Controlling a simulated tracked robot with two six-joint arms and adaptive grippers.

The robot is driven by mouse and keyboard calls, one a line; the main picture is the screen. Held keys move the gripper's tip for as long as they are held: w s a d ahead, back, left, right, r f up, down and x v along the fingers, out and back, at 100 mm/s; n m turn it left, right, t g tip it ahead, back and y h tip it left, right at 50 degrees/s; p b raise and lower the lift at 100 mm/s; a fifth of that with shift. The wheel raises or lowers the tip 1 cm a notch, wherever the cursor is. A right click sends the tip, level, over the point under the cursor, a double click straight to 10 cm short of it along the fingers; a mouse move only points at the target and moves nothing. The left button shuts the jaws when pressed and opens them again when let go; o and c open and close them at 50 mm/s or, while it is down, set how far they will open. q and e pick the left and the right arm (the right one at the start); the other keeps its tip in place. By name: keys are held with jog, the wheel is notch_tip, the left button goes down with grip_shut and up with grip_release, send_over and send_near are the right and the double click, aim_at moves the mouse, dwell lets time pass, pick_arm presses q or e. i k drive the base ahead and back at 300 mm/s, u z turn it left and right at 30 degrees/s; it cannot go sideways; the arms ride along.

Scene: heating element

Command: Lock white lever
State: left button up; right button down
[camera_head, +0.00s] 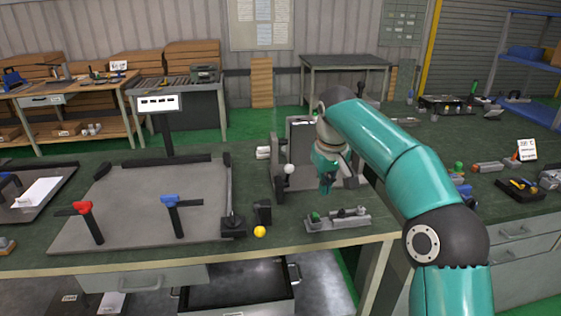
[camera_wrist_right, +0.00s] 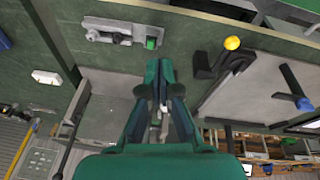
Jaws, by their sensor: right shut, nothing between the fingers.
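A grey fixture (camera_head: 300,130) with upright plates stands on the green bench. A white round knob (camera_head: 289,169) shows at its left side, just left of my right gripper; I cannot tell for sure whether it is the white lever's end. My right gripper (camera_head: 326,189) points down in front of the fixture, fingers together and empty. In the right wrist view the closed fingers (camera_wrist_right: 158,66) are over the bench, near a small grey clamp-like part with a green piece (camera_wrist_right: 121,31). My arm hides the fixture's right side. My left gripper is out of view.
A grey panel (camera_head: 130,235) with a red-handled lever (camera_head: 83,208) and a blue-handled lever (camera_head: 171,201) lies to the left. Small parts and a black tray (camera_head: 520,190) lie at right.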

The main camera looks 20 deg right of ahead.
aim_at(289, 168)
jog(key=i, duration=0.9)
jog(key=z, duration=0.05)
